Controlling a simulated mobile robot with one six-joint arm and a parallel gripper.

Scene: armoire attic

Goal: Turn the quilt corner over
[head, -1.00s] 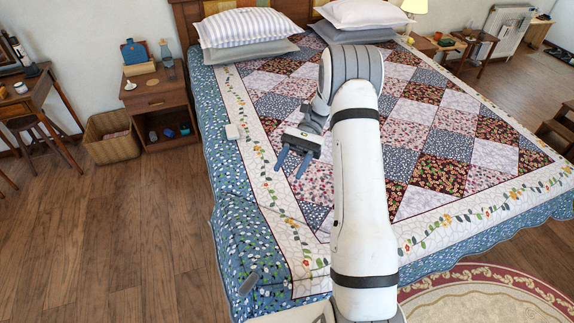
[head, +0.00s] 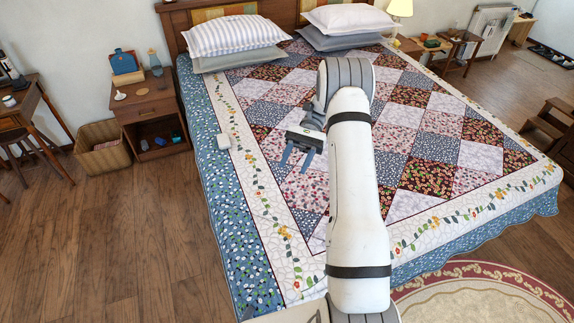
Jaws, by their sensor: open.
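The patchwork quilt (head: 448,122) covers the bed, with a white flowered border and a blue floral edge (head: 215,205). Its near left corner (head: 268,296) lies low in the picture, partly cut off by the frame and beside my arm's base. The quilt's left side hangs over the bed's edge. My gripper (head: 297,160) is over the left part of the quilt, well away from that near corner. Its two blue fingers are apart, with nothing between them. Whether the fingertips touch the cloth is unclear. My arm hides part of the quilt's middle and near edge.
Pillows (head: 235,36) rest at the headboard. A nightstand (head: 152,108) and a wicker basket (head: 103,147) stand left of the bed. Wooden floor (head: 105,235) is clear at left; a round rug (head: 480,295) lies at front right.

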